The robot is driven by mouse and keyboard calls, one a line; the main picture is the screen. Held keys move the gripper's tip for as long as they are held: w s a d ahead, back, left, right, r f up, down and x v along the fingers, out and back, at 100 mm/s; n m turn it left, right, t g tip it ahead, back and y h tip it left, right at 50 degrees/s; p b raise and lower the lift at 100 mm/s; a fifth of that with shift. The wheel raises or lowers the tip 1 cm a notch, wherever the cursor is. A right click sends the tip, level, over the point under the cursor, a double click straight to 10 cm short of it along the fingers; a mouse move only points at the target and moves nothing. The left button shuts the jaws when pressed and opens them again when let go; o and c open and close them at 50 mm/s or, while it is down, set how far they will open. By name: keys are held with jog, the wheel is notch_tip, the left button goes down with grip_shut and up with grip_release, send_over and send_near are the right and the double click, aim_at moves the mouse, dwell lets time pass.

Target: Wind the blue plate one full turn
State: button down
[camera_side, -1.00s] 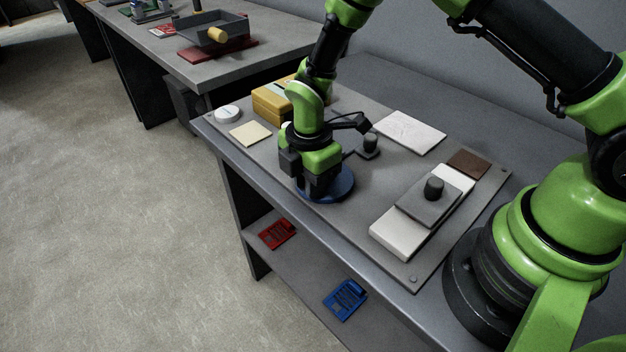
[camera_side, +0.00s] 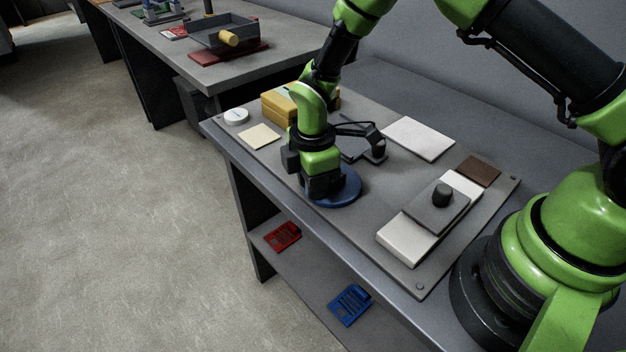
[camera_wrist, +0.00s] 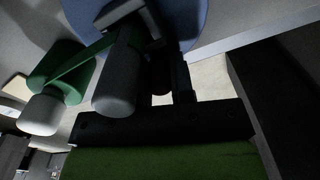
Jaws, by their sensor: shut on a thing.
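The blue plate (camera_side: 349,190) is a round disc near the front edge of the grey board. It also shows at the top of the wrist view (camera_wrist: 190,20). My gripper (camera_side: 326,190) points down over the left part of the plate and covers part of it. In the wrist view my gripper (camera_wrist: 166,80) is shut on a dark part at the plate. That part is mostly hidden by the fingers, so its shape is unclear.
A white block under a grey slide with a black knob (camera_side: 442,195) lies to the right. A yellow box (camera_side: 277,108), cream square (camera_side: 259,136) and white disc (camera_side: 236,116) lie to the left.

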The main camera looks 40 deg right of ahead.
jog(key=c, duration=1)
grip_release()
notch_tip(320, 180, up, 10)
jog(key=shift+r, duration=0.1)
jog(key=shift+r, duration=0.1)
jog(key=s+d+r+m+t+y, duration=0.1)
jog(key=s+d+r+m+t, duration=0.1)
jog(key=s+r+m, duration=0.4)
jog(key=s+d+r+m+t, duration=0.2)
jog(key=r+m, duration=0.1)
jog(key=r, duration=0.6)
jog(key=s+r+m+t, duration=0.1)
jog(key=s+m, duration=0.2)
jog(key=s+d+r+m+t, duration=0.1)
jog(key=s+m, duration=0.2)
jog(key=s, duration=0.1)
jog(key=s+r+m+t+y, duration=0.1)
jog(key=s+m, duration=0.2)
jog(key=s, duration=0.1)
jog(key=shift+s+d+r+m, duration=0.1)
jog(key=shift+s+d+m, duration=0.1)
jog(key=shift+d+m, duration=0.2)
